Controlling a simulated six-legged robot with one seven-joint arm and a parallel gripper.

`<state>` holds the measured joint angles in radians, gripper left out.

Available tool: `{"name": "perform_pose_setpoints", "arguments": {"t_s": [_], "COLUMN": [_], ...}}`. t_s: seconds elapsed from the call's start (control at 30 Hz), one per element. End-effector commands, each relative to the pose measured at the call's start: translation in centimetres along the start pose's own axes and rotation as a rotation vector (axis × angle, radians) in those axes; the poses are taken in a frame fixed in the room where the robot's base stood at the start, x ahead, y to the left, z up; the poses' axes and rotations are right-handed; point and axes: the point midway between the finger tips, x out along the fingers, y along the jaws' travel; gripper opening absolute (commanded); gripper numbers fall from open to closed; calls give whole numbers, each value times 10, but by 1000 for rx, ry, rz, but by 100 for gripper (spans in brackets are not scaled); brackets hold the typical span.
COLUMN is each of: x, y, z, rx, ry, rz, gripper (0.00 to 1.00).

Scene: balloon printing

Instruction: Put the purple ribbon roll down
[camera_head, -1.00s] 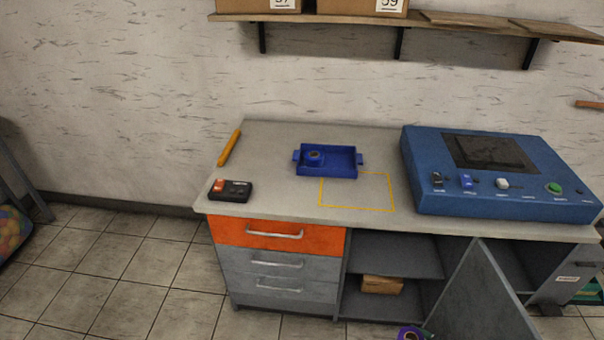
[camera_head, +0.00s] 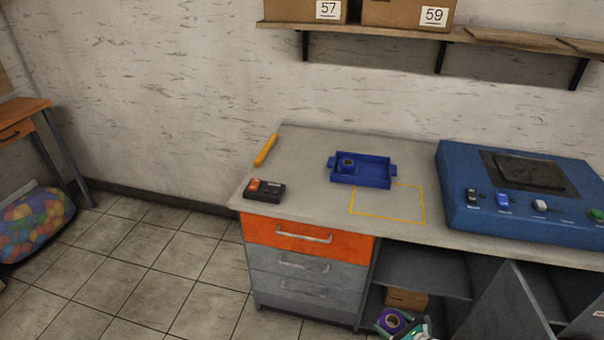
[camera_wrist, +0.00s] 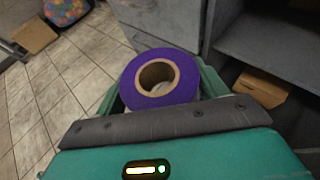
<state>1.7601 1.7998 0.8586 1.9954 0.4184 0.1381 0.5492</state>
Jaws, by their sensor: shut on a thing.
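The purple ribbon roll (camera_wrist: 184,97), with a brown cardboard core, is held in my gripper (camera_wrist: 160,92) in the wrist view. Its round face points towards the camera, and the fingers at its sides are partly hidden by the roll and the gripper body. In the head view the purple roll (camera_head: 391,321) and my gripper (camera_head: 402,328) show at the bottom edge, in front of the open shelves and below the tabletop. The roll is in the air, clear of the table.
A cabinet door (camera_head: 500,310) stands open.

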Motion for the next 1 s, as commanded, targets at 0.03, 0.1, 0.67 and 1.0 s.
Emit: {"name": "perform_pose_setpoints", "arguments": {"t_s": [0.03,0.1,0.67,1.0], "x": [12,26,94,99], "y": [3,4,22,39], "z": [15,32,202,280], "rx": [9,20,140,205], "ry": [-11,-8,-3,-1], "rz": [-17,-48,-369,-501], "gripper": [48,48,48,48]}}
